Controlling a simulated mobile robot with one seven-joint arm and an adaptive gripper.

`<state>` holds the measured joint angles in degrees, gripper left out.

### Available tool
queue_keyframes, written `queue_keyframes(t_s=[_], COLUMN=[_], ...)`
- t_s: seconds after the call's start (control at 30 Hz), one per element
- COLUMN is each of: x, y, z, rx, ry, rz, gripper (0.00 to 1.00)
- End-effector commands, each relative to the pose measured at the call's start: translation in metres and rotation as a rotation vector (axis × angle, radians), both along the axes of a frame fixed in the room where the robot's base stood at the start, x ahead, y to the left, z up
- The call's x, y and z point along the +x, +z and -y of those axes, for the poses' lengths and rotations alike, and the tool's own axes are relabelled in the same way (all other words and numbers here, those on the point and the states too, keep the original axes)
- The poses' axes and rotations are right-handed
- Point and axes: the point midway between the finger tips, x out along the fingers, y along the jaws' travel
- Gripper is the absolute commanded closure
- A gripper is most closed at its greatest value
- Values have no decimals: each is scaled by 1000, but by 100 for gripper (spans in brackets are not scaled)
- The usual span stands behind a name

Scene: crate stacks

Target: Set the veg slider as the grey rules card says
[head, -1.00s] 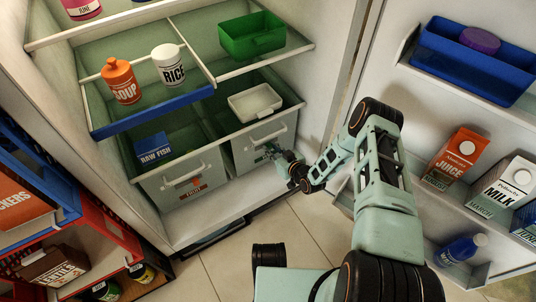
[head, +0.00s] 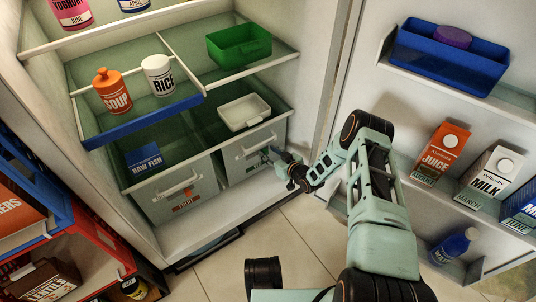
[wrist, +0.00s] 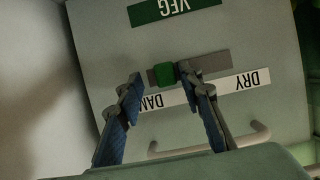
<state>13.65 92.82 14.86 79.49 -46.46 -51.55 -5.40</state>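The veg drawer (head: 244,153) is the right one of two grey drawers at the fridge bottom. In the wrist view its front (wrist: 105,65) carries a green VEG label (wrist: 172,8) and a white strip (wrist: 247,83) with DAM... on the left and DRY on the right; a finger covers part of it. The green slider knob (wrist: 164,73) sits towards the left, DAM... end of its dark slot (wrist: 213,63). My gripper (wrist: 167,90) is open, its fingertips either side of the knob in the picture; contact cannot be told. In the head view my gripper (head: 276,160) is at the drawer front. I see no grey rules card.
The fruit drawer (head: 165,205) is left of the veg drawer, with a blue RAW FISH box (head: 143,158) above. A white tray (head: 244,112) and green bin (head: 239,45) are above the veg side. The open fridge door (head: 400,130) stands close right of my arm.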

Motion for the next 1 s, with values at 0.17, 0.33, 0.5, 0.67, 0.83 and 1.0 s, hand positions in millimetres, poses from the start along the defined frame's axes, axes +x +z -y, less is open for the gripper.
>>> queue_keyframes(t_s=[0.17, 0.33, 0.5, 0.67, 0.83, 1.0], x=[-2, -5, -18, -40, -64, -83], y=[-1, 0, 7, 18, 31, 40], z=[-1, 0, 10, 25, 42, 54], rx=[1, 1, 2, 1, 1, 0], ry=[2, 3, 3, 2, 0, 1], rz=[-2, -3, -5, -4, -3, -3], gripper=[65, 65, 65, 65, 65, 65])
